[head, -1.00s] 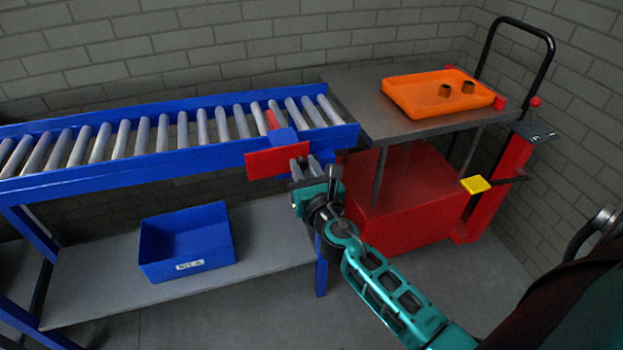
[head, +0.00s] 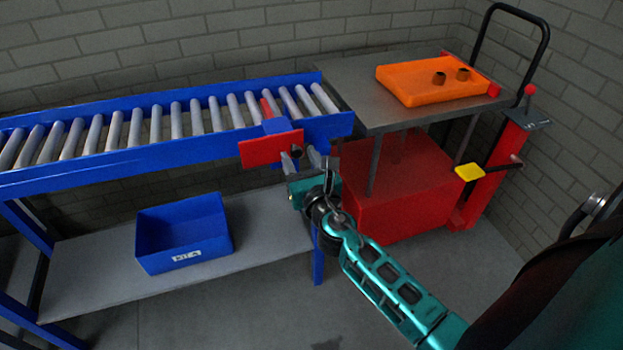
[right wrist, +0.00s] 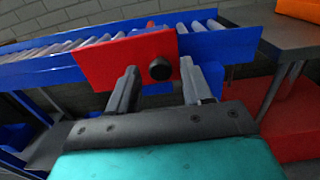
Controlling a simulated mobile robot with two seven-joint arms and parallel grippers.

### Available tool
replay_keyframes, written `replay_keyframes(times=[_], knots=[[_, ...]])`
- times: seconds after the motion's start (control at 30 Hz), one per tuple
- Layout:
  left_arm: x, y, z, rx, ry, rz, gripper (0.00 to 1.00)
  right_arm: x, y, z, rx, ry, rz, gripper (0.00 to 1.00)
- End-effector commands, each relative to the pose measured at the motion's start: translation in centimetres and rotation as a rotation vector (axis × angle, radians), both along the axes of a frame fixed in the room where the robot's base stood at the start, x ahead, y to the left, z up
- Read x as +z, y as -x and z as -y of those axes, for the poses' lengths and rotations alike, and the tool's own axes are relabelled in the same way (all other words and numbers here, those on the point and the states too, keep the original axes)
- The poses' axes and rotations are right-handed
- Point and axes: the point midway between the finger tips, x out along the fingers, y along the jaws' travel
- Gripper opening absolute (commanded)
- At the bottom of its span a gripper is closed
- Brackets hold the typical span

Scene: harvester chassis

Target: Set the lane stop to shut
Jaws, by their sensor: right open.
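The lane stop is a red plate (head: 271,148) on the front rail near the right end of the blue roller conveyor (head: 120,160). A blue block (head: 276,126) and a thin red upright piece among the rollers stand behind it. A round black knob (right wrist: 160,69) shows on the plate's right part in the right wrist view. My right gripper (head: 303,163) is open, just in front of and below the plate's right end. In the right wrist view its fingers (right wrist: 158,88) stand apart with the knob between and beyond them, not gripped. My left gripper is not in view.
A blue bin (head: 184,234) sits on the grey lower shelf (head: 90,285). A cart with a grey top (head: 375,105) carries an orange tray (head: 425,92) with two brown pieces. A red post with a yellow pad (head: 469,172) stands at the right.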

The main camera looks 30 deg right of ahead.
Motion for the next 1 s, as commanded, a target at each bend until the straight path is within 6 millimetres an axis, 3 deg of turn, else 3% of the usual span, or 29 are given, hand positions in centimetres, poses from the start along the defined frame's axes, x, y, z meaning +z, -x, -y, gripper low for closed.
replay_keyframes(times=[0.3, 0.5, 0.7, 1.0], knots=[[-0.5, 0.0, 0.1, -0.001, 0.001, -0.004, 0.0, -0.2, 6.4, -1.5, 0.001, -0.002, -0.004, 0.5], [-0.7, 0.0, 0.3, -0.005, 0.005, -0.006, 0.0, -0.2, 9.6, -2.3, 0.001, -0.002, -0.003, 0.5], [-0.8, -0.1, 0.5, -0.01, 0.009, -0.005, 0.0, -0.1, 11.1, -2.6, -0.001, -0.001, -0.001, 0.5], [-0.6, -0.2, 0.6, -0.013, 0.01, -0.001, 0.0, 0.0, 11.3, -2.7, 0.0, -0.001, 0.0, 0.5]])
